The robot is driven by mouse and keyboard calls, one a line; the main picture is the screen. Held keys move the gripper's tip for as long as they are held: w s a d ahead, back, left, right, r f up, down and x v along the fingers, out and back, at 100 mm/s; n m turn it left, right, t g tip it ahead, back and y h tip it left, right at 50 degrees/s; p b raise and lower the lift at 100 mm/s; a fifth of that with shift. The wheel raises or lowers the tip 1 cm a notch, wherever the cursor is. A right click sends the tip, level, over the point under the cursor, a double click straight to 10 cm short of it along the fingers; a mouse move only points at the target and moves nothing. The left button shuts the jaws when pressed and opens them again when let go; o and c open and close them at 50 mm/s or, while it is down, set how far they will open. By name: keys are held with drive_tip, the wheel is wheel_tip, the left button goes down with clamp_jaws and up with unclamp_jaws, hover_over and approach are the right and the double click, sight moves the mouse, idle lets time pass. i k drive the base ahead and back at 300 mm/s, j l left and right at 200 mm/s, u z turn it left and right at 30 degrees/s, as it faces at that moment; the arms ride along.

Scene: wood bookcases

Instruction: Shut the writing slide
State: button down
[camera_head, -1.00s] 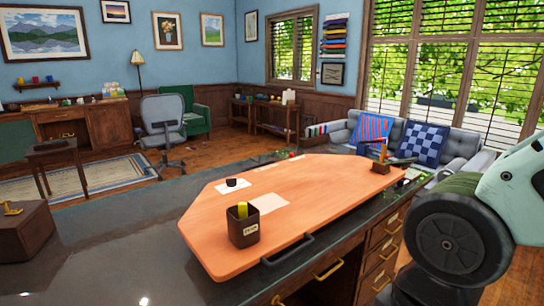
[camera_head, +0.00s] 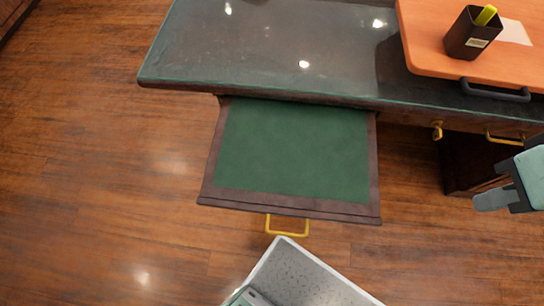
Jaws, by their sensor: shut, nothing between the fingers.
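The writing slide (camera_head: 293,150) is pulled out from under the dark desk top (camera_head: 270,50). It has a green inset panel in a dark wood frame, and a brass handle (camera_head: 288,228) on its front edge. The slide's back end is hidden under the desk top. My gripper (camera_head: 482,200) is at the right edge, partly cut off by the picture. It appears shut and empty, well to the right of the slide and apart from it.
An orange board (camera_head: 440,60) with a black handle (camera_head: 495,92) lies on the desk, bearing a dark pen cup (camera_head: 470,38). Brass drawer handles (camera_head: 505,139) show below the desk's right part. Wood floor (camera_head: 100,180) is clear to the left.

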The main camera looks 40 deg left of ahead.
sight(270, 158)
drive_tip(key=u, duration=1.35)
drive_tip(key=j+z, duration=0.15)
drive_tip(key=z, duration=0.2)
drive_tip(key=j+z, duration=0.15)
drive_tip(key=z, duration=0.2)
drive_tip(key=j+z, duration=0.15)
drive_tip(key=z, duration=0.25)
drive_tip(key=k+j+z, duration=0.15)
drive_tip(key=j, duration=0.25)
drive_tip(key=k+j+z, duration=0.15)
drive_tip(key=j, duration=0.2)
drive_tip(key=k+j+z, duration=0.1)
drive_tip(key=j, duration=0.3)
drive_tip(key=k+j+z, duration=0.15)
drive_tip(key=j, duration=0.2)
drive_tip(key=k+j, duration=0.2)
drive_tip(key=j, duration=0.15)
